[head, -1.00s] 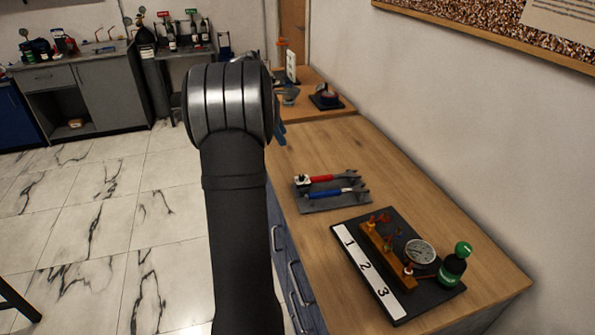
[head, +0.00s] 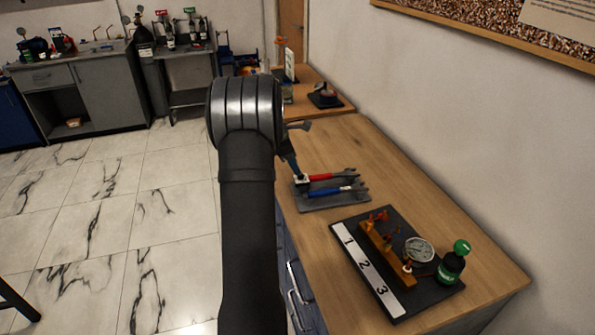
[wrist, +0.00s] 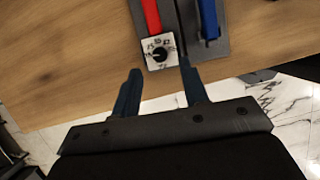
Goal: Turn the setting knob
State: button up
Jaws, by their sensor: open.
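The setting knob is a small black knob (wrist: 159,55) on a white square dial plate with printed numbers, at the end of a red-handled wrench (wrist: 151,16). In the head view the white dial block (head: 301,181) sits at the left end of that wrench (head: 330,177). My gripper (wrist: 160,70) is open and empty. Its two blue fingers are spread to the left and right below the dial in the wrist view, with the knob just beyond the tips. In the head view a blue finger (head: 290,160) points down close to the dial. I cannot tell the exact height gap.
A blue-handled wrench (head: 335,192) lies beside the red one on a grey tray (head: 330,204). A black board (head: 425,299) with a numbered strip, gauge (head: 419,250) and green-capped bottle (head: 453,263) stands nearer. Bare wood lies right of the tray.

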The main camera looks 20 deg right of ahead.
aim_at(301, 176)
jog(key=shift+x, duration=1.9)
grip_shut()
